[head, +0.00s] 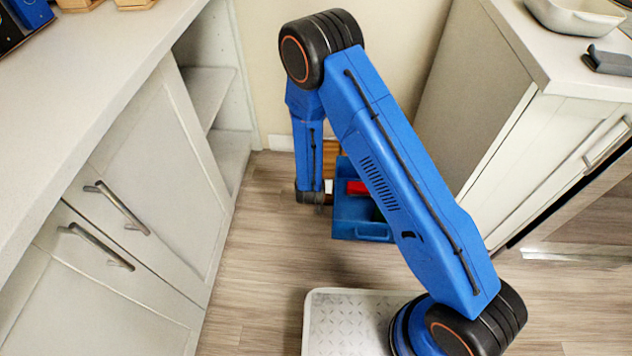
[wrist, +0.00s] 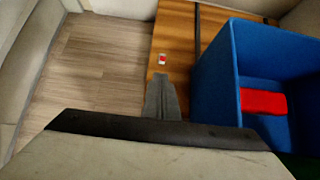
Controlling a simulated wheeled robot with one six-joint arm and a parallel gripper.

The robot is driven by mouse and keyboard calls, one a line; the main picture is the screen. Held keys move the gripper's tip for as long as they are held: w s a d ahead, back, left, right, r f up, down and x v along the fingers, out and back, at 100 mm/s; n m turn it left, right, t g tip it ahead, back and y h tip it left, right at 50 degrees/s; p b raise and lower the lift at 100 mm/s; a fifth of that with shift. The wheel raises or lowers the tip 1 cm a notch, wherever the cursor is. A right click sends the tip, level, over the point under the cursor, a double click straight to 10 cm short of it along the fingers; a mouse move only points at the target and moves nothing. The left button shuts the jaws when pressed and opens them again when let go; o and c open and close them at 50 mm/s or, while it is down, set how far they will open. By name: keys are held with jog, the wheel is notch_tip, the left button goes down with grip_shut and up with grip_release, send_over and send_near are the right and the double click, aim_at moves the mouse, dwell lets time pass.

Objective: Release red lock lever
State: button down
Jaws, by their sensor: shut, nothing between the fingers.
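A small red piece on a white plate, which looks like the red lock lever (wrist: 162,59), sits on a brown wooden surface (wrist: 178,38) in the wrist view. My gripper (wrist: 162,80) is shut and empty. In the picture its fingertips lie just below the lever, with a small gap between; I cannot tell the height between them. In the head view my arm's dark wrist end hangs low beside the blue bin, and I cannot make out the fingers or the lever's red part there.
A blue bin (wrist: 222,75) with a red block (wrist: 264,102) inside stands right of the lever; the bin (head: 362,232) also shows in the head view. Cabinets (head: 150,190) stand left, and a counter (head: 560,60) stands right.

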jog(key=x, duration=0.5)
jog(key=shift+w+f, duration=0.25)
jog(key=shift+w+r, duration=0.1)
jog(key=shift+g, duration=0.5)
jog(key=shift+w+r+g, duration=0.3)
jog(key=shift+g, duration=0.8)
